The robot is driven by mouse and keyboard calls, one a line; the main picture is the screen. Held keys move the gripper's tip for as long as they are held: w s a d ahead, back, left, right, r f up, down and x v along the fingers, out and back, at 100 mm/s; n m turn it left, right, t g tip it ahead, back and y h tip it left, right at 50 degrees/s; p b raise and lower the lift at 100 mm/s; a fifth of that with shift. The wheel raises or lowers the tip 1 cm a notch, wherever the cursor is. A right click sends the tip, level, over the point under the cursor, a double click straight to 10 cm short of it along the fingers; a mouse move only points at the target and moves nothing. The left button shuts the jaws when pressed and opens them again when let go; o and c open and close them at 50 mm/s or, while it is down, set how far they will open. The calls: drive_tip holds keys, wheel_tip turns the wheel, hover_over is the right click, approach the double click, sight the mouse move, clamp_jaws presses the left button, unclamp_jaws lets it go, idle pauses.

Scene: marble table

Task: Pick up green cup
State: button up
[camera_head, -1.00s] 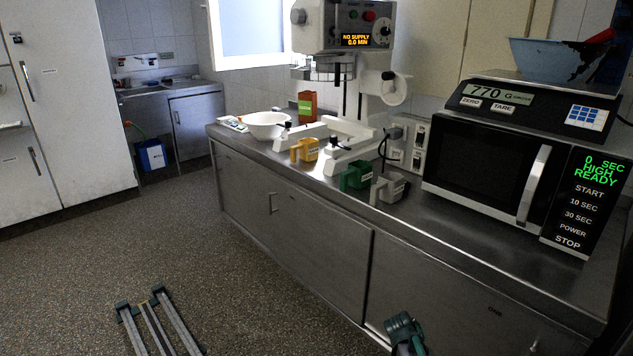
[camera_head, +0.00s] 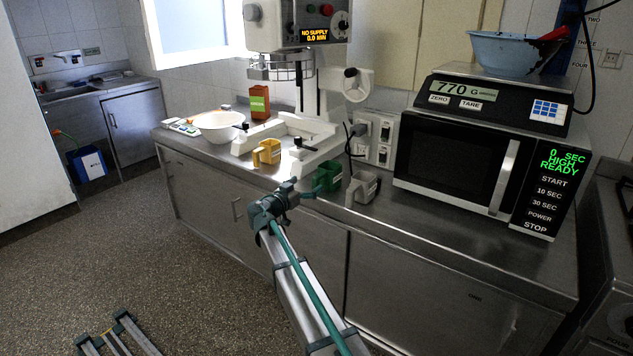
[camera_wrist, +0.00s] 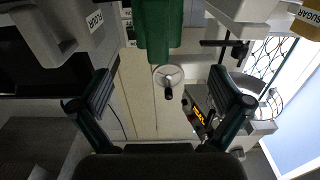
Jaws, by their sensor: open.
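The green cup (camera_head: 329,174) stands upright on the steel counter, between the yellow cup and the grey cup. My gripper (camera_head: 303,192) is just in front and to the left of it in the head view, its tips close to the cup. In the wrist view the green cup (camera_wrist: 157,28) is at the top centre, in line with the gap between my two open fingers (camera_wrist: 160,85). Nothing is between the fingers. Whether a fingertip touches the cup cannot be told.
The grey cup (camera_head: 362,188), labelled flour in the wrist view, stands close on the right. The yellow cup (camera_head: 267,152) is on the left by the white mixer (camera_head: 300,135). A microwave (camera_head: 455,165) stands right; a white bowl (camera_head: 219,126) sits far left.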

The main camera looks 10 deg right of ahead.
sight(324, 171)
drive_tip(key=x, duration=0.3)
drive_tip(key=p+x, duration=0.1)
drive_tip(key=x, duration=0.7)
drive_tip(key=shift+s+f+p, duration=0.1)
drive_tip(key=shift+f+p, duration=0.25)
drive_tip(key=shift+c, duration=0.2)
drive_tip(key=c, duration=1.3)
drive_tip(key=shift+o, duration=0.2)
drive_tip(key=shift+r, duration=0.15)
drive_tip(key=shift+r, duration=0.5)
drive_tip(key=s+d+r+b, duration=0.2)
drive_tip(key=s+r, duration=0.9)
drive_tip(key=s, duration=0.3)
drive_tip(key=shift+d+r, duration=0.15)
drive_tip(key=shift+r, duration=0.2)
